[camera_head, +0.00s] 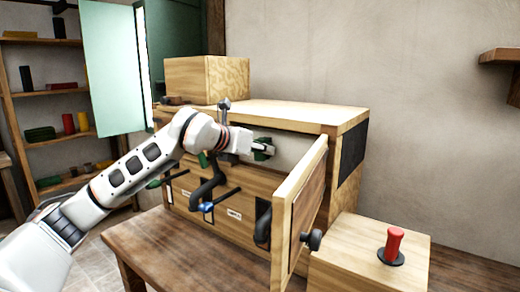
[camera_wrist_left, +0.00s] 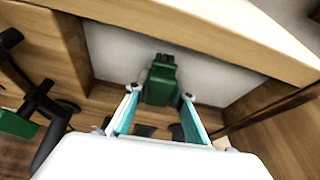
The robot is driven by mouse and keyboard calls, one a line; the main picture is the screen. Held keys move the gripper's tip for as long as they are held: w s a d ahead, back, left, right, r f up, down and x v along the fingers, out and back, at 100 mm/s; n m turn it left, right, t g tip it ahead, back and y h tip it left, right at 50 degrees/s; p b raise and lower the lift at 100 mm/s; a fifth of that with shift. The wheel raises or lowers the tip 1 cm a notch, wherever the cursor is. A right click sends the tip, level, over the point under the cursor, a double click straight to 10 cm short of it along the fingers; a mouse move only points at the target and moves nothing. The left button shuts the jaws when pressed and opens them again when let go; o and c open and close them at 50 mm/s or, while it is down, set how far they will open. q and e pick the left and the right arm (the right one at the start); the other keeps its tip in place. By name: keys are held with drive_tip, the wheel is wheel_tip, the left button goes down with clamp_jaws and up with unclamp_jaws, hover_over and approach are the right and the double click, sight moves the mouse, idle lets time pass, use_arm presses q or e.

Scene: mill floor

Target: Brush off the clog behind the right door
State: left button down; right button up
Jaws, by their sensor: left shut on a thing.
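The right door (camera_head: 300,210) of the wooden cabinet (camera_head: 290,115) stands open toward me, with a dark round knob on it. Behind it is a pale-walled opening (camera_head: 295,145), which also shows in the left wrist view (camera_wrist_left: 115,50). My left gripper (camera_head: 262,147) is at this opening, shut on a green brush-like piece (camera_wrist_left: 160,85) with a dark end. In the left wrist view the gripper's fingers (camera_wrist_left: 158,110) are on both sides of it, and its dark end points into the opening. I cannot make out a clog. My right gripper is not in view.
Dark pipes and levers (camera_head: 207,185) stick out from the cabinet front below my left arm. A wooden box (camera_head: 207,80) sits on the cabinet. A block with a red-handled knob (camera_head: 393,245) stands at the right. Shelves (camera_head: 50,95) stand at the left.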

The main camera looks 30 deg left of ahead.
use_arm(q)
drive_tip(key=shift+w+a, duration=0.15)
drive_tip(key=shift+a, duration=1.75)
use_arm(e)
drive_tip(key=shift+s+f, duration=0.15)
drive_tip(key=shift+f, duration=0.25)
use_arm(q)
drive_tip(key=s+b, duration=0.1)
drive_tip(key=s, duration=0.5)
drive_tip(key=shift+a+b, duration=0.2)
drive_tip(key=shift+b, duration=0.15)
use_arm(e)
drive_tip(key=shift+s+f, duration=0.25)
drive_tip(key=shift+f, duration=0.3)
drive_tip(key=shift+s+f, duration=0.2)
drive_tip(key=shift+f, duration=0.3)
use_arm(q)
drive_tip(key=shift+s, duration=0.15)
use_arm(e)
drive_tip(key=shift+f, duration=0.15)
